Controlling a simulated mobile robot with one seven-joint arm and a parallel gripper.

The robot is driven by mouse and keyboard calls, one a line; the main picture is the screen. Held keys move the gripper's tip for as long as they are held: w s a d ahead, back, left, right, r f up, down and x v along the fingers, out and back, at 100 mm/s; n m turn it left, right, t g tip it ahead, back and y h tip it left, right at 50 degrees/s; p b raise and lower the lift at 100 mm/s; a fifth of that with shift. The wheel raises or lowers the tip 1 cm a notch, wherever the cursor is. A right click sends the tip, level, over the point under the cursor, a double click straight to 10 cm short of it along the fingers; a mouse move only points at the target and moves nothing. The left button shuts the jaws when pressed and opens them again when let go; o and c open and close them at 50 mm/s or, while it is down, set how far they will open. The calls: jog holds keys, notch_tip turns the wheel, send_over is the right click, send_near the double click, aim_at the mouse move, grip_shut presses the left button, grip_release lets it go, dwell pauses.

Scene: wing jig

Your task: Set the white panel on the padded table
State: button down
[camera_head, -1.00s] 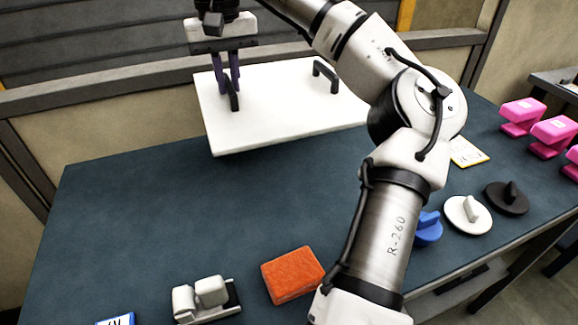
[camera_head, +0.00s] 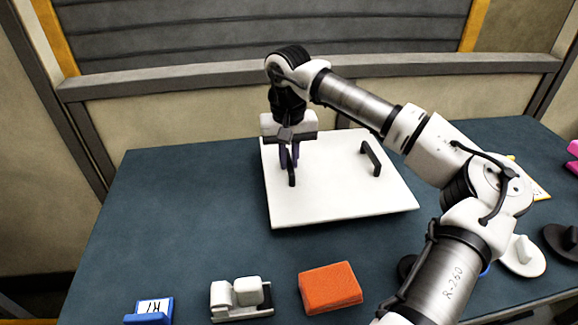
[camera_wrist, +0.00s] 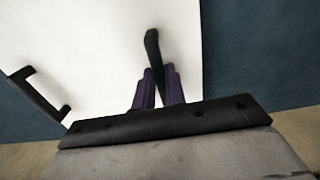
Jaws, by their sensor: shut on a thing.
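The white panel (camera_head: 335,190) is a flat square board with two black handles on its top face. It is over the dark blue-green padded table (camera_head: 180,200), toward the back; I cannot tell whether its underside touches the pad. My gripper (camera_head: 290,167) is shut on the panel's left handle (camera_head: 291,174), with a purple finger on each side. The right handle (camera_head: 371,158) is free. In the wrist view the fingers (camera_wrist: 158,92) close around one handle, and the other handle (camera_wrist: 40,95) shows at the left. The panel's underside is hidden.
Along the front edge are a blue labelled block (camera_head: 150,312), a white clamp-like device (camera_head: 240,298) and an orange block (camera_head: 330,288). A white disc with a knob (camera_head: 523,256) and a dark disc (camera_head: 562,242) lie at the right. The table's left part is clear.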

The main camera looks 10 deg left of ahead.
jog(key=shift+f, duration=1.5)
jog(key=shift+f, duration=0.1)
jog(key=c, duration=1.5)
grip_release()
jog(key=shift+o, duration=0.2)
notch_tip(320, 180, up, 12)
jog(key=shift+r+b, duration=0.1)
jog(key=shift+b, duration=0.35)
jog(key=shift+a, duration=0.1)
